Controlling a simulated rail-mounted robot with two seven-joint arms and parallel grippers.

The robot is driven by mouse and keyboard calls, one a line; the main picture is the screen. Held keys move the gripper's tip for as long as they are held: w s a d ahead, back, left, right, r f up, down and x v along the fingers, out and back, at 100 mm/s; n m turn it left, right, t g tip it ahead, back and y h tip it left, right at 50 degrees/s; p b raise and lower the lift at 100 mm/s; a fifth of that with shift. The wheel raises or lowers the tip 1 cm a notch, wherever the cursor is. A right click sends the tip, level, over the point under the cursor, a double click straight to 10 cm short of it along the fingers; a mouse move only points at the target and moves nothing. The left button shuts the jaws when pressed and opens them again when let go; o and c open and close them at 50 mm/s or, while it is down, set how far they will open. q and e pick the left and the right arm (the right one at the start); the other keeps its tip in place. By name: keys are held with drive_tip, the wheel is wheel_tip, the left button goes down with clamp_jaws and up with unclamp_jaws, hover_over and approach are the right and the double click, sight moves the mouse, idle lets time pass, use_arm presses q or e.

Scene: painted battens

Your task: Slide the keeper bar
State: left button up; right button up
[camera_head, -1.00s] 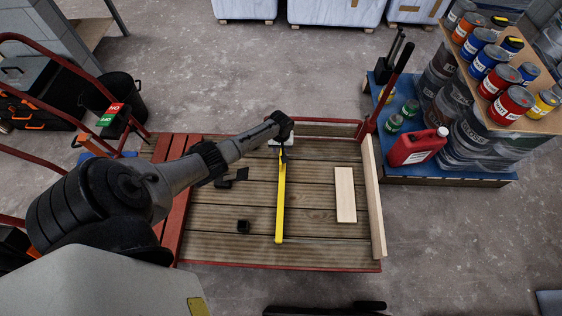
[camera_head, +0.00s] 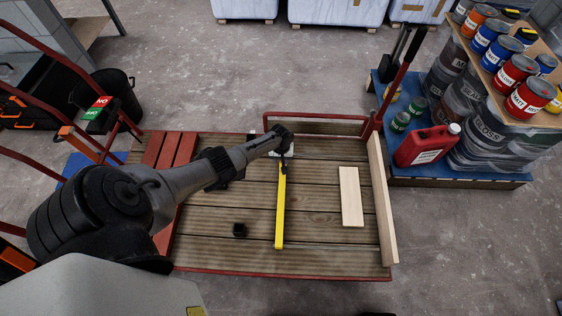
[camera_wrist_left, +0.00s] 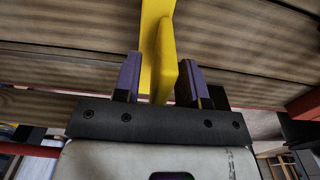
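A long yellow bar (camera_head: 280,215), which I take to be the keeper bar, lies lengthwise on the plank deck (camera_head: 320,247). My left gripper (camera_head: 284,165) is over its far end and hides that end in the head view. In the left wrist view, an upright yellow fin (camera_wrist_left: 163,70) on the bar (camera_wrist_left: 152,20) stands between the two purple-padded fingers of my left gripper (camera_wrist_left: 160,82). The fingers are apart, with a gap on the left side of the fin; contact on the right side is unclear. My right gripper is not in view.
A pale wooden batten (camera_head: 351,197) lies right of the bar, and a longer one (camera_head: 382,205) runs along the deck's right edge. A red jerrycan (camera_head: 427,145) and paint tins stand off the deck at right.

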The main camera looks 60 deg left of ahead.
use_arm(q)
drive_tip(key=shift+f, duration=0.15)
clamp_jaws()
idle(0.4)
